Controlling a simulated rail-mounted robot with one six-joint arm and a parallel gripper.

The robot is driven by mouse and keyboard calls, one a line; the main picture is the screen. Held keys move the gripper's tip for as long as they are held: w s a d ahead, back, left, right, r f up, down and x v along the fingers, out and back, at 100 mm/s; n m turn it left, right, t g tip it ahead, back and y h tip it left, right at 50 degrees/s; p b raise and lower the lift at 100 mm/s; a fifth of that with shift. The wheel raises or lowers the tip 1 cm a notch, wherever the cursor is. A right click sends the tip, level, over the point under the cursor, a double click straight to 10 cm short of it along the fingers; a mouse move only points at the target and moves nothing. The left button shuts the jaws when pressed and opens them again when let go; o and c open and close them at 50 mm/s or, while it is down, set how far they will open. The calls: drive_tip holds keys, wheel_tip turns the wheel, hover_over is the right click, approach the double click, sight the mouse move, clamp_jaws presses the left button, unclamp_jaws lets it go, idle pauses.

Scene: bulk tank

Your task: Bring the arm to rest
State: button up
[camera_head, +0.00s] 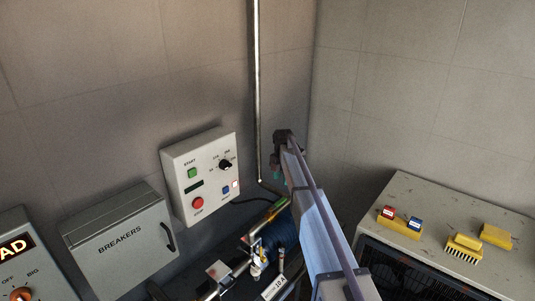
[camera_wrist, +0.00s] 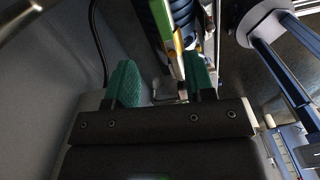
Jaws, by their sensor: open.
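My arm rises from the bottom right of the head view, and my gripper (camera_head: 276,182) is at its far end, near the corner of the walls. In the wrist view my gripper (camera_wrist: 160,85) shows two green fingers held apart. Nothing is clamped between them. A green and yellow piece (camera_wrist: 167,32) and a dark ribbed blue cylinder (camera_wrist: 178,12) lie beyond the fingers. In the head view the blue cylinder (camera_head: 284,229) is below the gripper, partly hidden by my arm.
A control box (camera_head: 203,175) with buttons and a breaker cabinet (camera_head: 118,240) are on the left wall. A vertical pipe (camera_head: 258,90) runs down near the corner. A cabinet (camera_head: 450,205) at right bears several yellow items. Pipes and a valve (camera_head: 257,262) sit low in the middle.

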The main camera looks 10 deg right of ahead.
drive_tip(key=s+f+m+b, duration=0.3)
drive_tip(key=s+m, duration=0.5)
drive_tip(key=s, duration=0.7)
drive_tip(key=s+f+m+b, duration=0.3)
drive_tip(key=s+m, duration=0.5)
drive_tip(key=s, duration=0.7)
drive_tip(key=s+f+m+b, duration=0.3)
drive_tip(key=s+m, duration=0.6)
drive_tip(key=s, duration=0.6)
drive_tip(key=shift+s, duration=0.25)
